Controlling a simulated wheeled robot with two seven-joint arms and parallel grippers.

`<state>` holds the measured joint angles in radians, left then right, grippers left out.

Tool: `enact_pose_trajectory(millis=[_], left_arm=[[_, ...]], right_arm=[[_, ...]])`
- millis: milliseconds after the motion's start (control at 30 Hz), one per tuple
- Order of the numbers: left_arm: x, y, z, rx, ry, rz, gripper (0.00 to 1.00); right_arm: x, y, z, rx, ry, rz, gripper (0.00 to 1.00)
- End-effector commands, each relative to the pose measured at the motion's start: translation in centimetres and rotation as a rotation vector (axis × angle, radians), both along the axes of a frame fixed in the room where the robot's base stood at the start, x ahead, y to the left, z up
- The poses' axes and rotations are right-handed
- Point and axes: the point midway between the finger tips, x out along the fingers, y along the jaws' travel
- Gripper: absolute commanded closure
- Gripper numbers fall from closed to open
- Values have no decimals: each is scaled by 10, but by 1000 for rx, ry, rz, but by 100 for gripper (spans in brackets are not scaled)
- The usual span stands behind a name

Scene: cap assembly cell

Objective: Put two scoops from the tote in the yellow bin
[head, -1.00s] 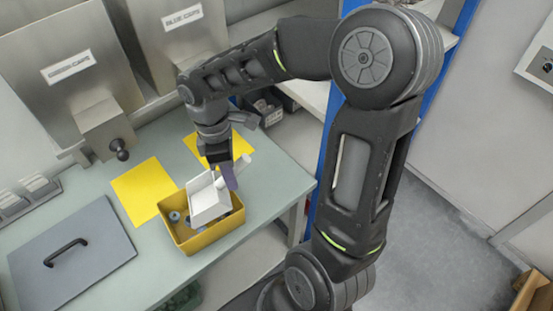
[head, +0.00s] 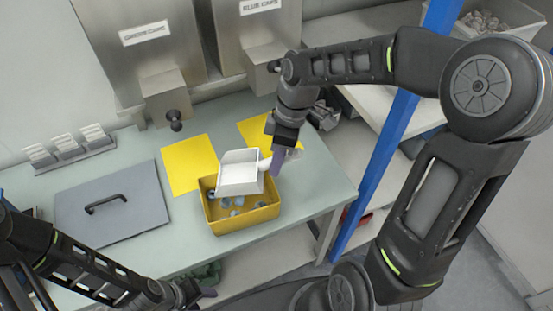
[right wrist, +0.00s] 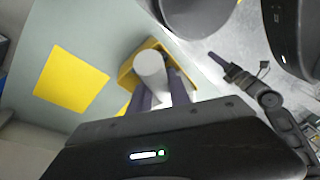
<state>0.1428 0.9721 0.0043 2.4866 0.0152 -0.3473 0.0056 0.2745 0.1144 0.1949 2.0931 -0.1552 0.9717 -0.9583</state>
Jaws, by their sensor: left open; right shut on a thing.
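The yellow bin (head: 243,222) stands on the bench with several small grey-blue pieces inside. A white scoop (head: 240,178) is over the bin's back part, and no pieces show in it. My right gripper (head: 277,163) is shut on the scoop's handle, to the right of the bin. In the right wrist view the white handle end (right wrist: 152,70) sits between the fingers, with part of the yellow bin (right wrist: 128,75) behind it. My left gripper (head: 203,293) is open and empty at the bench's front. I cannot tell which container is the tote.
Two yellow sheets (head: 188,163) lie behind the bin. A grey lid with a black handle (head: 112,207) lies at the left. Steel cap dispensers (head: 150,45) stand at the back. A blue post (head: 383,150) and shelves are at the right; a bin of pieces (head: 497,22) sits up there.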

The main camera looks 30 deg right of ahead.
Motion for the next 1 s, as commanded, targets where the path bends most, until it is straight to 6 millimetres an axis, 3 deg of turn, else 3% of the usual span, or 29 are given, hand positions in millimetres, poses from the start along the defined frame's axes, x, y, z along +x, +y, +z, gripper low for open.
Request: enact_pose_trajectory(millis=[400, 833, 1000], left_arm=[[5, -4, -51, -13, -20, -5, 51], [6, -5, -52, -16, -23, -6, 51], [6, -5, -52, -16, -23, -6, 51]], right_arm=[[-7, -16, -26, 237, -122, -8, 100], [-8, -17, -22, 281, -150, -2, 100], [-2, -18, -29, 276, -157, -65, 100]])
